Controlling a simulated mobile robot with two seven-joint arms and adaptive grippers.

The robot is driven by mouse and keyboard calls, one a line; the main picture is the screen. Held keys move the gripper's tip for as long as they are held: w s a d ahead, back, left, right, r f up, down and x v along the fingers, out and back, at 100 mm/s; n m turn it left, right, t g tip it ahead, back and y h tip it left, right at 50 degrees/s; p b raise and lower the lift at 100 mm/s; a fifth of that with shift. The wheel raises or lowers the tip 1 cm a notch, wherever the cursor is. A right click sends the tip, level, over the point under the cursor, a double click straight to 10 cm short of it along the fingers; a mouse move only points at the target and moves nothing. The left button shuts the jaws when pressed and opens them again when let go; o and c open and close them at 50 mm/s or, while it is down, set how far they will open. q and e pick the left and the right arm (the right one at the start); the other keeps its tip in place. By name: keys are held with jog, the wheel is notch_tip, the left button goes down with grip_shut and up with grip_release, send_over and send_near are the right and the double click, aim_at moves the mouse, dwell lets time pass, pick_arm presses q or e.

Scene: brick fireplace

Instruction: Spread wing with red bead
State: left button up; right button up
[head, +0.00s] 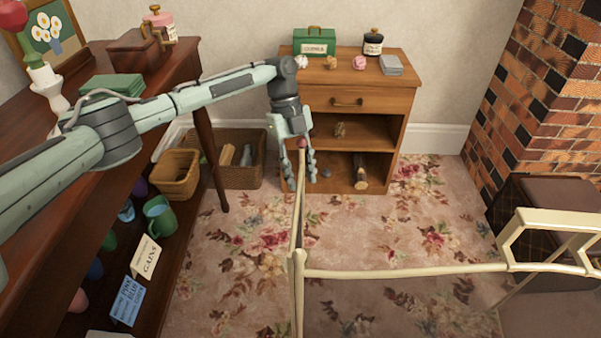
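A cream-framed folding screen (400,272) stands in the foreground with a dark see-through panel. Its left wing (299,210) runs away from the corner post toward the cabinet. A red bead (302,142) tops the wing's far end. My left gripper (300,176) points down over that end, with one finger on each side of the wing and bead. The fingers look apart; contact with the bead or post cannot be made out. The screen's other wing (560,220) angles off at the right, its end out of view. My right gripper is out of view.
A wooden cabinet (375,100) stands just behind the gripper. A dark shelf table (150,75) and wicker baskets (178,174) are at left. A brown box (545,190) stands by the brick fireplace (550,90). Floral carpet (400,225) between cabinet and screen is clear.

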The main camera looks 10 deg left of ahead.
pick_arm(q)
jog(key=shift+c, duration=0.3)
grip_shut()
jog(key=shift+a, duration=0.15)
